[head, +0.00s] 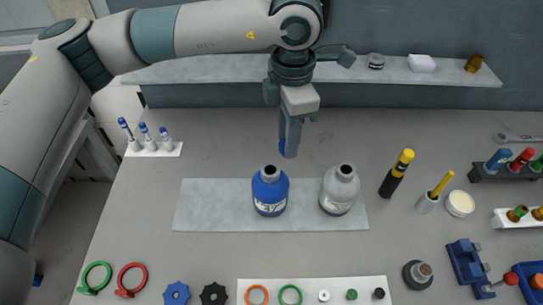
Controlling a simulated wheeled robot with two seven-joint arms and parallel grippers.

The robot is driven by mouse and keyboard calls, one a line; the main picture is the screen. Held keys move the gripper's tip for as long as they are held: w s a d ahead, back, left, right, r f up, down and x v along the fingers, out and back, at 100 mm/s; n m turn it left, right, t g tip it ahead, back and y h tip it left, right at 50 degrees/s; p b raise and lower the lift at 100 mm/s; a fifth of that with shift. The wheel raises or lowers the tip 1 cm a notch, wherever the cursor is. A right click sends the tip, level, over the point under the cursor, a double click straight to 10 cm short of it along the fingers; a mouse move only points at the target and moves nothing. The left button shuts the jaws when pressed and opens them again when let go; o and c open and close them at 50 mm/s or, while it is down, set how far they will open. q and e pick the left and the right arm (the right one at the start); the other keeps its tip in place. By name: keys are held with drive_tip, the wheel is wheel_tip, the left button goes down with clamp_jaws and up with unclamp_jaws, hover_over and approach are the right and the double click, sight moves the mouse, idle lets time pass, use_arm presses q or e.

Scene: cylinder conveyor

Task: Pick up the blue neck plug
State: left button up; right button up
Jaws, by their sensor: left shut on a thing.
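My left gripper (289,150) points down above the back edge of the grey mat, behind and between the two bottles. It is shut on the blue neck plug (283,146), which shows as a small blue patch at the fingertips; the fingers hide most of it. The blue bottle (270,193) stands on the mat, just in front and to the left of the gripper, with its dark mouth open. A grey bottle (340,190) stands to its right, also with an open mouth. My right gripper is not in view.
A white strip (330,283) at the front holds rings and small plugs. Black-and-yellow tools (397,174), a round tub (460,203) and a blue vise (468,265) stand right. Vials in a white rack (152,150) stand left. A shelf (220,70) runs behind.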

use_arm(q)
drive_tip(key=w+d+r+b, duration=0.1)
drive_tip(key=d+r+b, duration=0.2)
drive_tip(key=d+r, duration=0.2)
drive_tip(key=shift+w+d, duration=0.15)
drive_tip(key=shift+d, duration=1.45)
drive_tip(key=shift+a+f, duration=0.1)
drive_tip(key=shift+f, duration=0.05)
